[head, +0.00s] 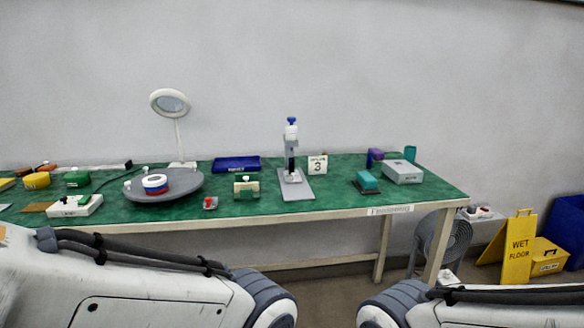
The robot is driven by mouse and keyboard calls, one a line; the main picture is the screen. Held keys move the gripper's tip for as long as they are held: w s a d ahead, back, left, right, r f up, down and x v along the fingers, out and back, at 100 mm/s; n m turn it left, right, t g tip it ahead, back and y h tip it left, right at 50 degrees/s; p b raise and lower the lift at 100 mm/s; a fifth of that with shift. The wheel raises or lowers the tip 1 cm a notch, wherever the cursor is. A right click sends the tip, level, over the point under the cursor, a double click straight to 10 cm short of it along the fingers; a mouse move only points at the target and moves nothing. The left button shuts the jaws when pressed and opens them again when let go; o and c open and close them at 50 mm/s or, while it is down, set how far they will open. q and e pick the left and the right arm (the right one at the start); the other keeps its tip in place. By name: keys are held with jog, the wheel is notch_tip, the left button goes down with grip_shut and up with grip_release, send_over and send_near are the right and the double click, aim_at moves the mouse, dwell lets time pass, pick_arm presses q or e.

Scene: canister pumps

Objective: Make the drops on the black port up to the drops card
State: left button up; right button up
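A small white drops card (317,166) stands on the green table and shows a large 3, with a smaller line of text above that I cannot read. Just left of it a pump stand with a grey base plate (297,189) holds an upright canister (291,133) with a blue top. A dark part shows low on the stand, but I cannot tell whether it is the black port. No drops can be made out at this size. Neither of my grippers is in view; only my arm links show along the bottom.
A round grey turntable (190,183) carries a white, blue and red ring (155,184). A magnifier lamp (171,103), blue tray (236,164), cream-and-green box (246,187), teal block (367,181) and grey box (403,172) stand around. A yellow wet floor sign (518,247) is right of the table.

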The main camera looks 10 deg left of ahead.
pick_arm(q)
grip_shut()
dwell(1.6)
